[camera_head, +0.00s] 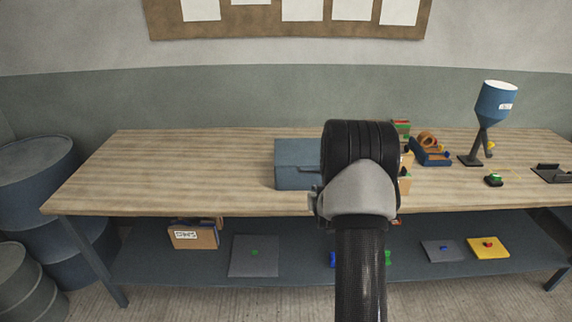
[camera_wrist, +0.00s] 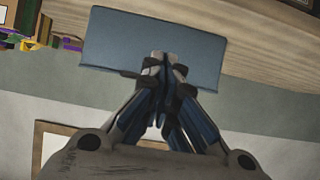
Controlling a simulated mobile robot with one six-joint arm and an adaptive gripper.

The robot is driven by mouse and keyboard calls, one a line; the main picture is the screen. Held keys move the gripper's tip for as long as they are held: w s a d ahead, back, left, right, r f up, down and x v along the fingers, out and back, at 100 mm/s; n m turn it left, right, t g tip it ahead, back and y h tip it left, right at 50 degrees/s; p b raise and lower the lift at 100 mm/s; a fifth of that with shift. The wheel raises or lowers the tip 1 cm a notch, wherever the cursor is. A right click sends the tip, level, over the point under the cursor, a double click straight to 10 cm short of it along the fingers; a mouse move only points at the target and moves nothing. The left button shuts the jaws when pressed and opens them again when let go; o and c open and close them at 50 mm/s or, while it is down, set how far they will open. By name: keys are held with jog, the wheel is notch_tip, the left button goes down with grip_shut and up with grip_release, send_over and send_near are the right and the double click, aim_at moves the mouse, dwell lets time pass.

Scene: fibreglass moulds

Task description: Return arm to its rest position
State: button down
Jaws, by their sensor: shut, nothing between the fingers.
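My gripper (camera_wrist: 165,65) shows in the wrist view with its two fingers together, shut and empty. Its fingertips overlap the lower edge of a blue-grey box (camera_wrist: 125,40) in that picture; I cannot tell whether they touch it. In the head view my arm rises in front of the workbench and hides the gripper. The blue-grey box (camera_head: 295,165) stands on the bench just left of my arm, partly hidden by it.
The wooden workbench (camera_head: 150,175) is clear on its left. A blue tool tray (camera_head: 432,156), a blue funnel on a stand (camera_head: 495,102) and small parts stand on its right. The lower shelf holds a cardboard box (camera_head: 193,236) and flat plates. Blue drums (camera_head: 38,190) stand at left.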

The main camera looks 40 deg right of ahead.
jog(key=s+a+r+n+g+y, duration=0.1)
jog(key=s+a+r+n+y, duration=0.1)
jog(key=a+r, duration=0.85)
jog(key=s+a+r+n+g+y, duration=0.15)
jog(key=a+r, duration=0.55)
jog(key=a, duration=0.7)
jog(key=s+a+r+n+g+y, duration=0.1)
jog(key=s+a+n+y, duration=0.1)
jog(key=s+a, duration=0.7)
jog(key=s+a+r+n+g+y, duration=0.1)
jog(key=s+a+n+y, duration=0.1)
jog(key=s+a, duration=0.7)
jog(key=s, duration=0.8)
jog(key=shift+s+a+r, duration=0.25)
jog(key=shift+a+r, duration=0.1)
jog(key=shift+r, duration=0.05)
jog(key=shift+g, duration=0.25)
